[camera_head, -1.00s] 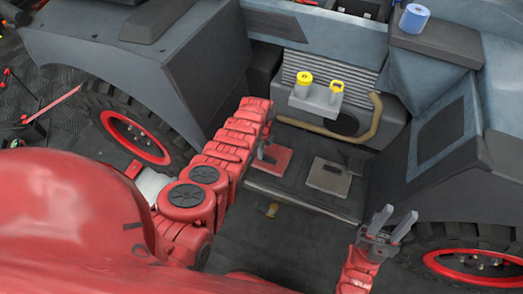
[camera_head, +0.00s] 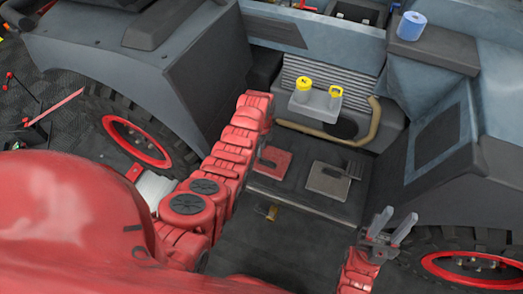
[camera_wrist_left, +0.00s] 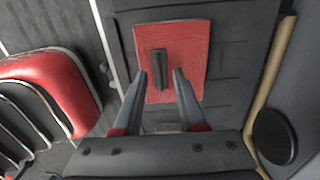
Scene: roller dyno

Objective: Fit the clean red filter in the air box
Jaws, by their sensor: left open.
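The red filter (camera_head: 275,163) is a flat red square with a dark upright handle. It lies on the black floor panel between the wheels. In the left wrist view the red filter (camera_wrist_left: 193,50) is straight ahead. My left gripper (camera_wrist_left: 159,76) is open there, its fingertips on either side of the handle with gaps showing. I cannot tell how far above the filter they are. In the head view the left fingers are hidden or unclear near the arm. My right gripper (camera_head: 398,215) is open and empty at the lower right. I cannot make out the air box for sure.
A similar grey filter (camera_head: 327,181) with a handle lies right of the red one. Behind stand a grey holder with two yellow caps (camera_head: 304,84) and a tan curved pipe (camera_head: 375,122). A blue roll (camera_head: 411,25) sits on the right ledge. Large wheels flank the space.

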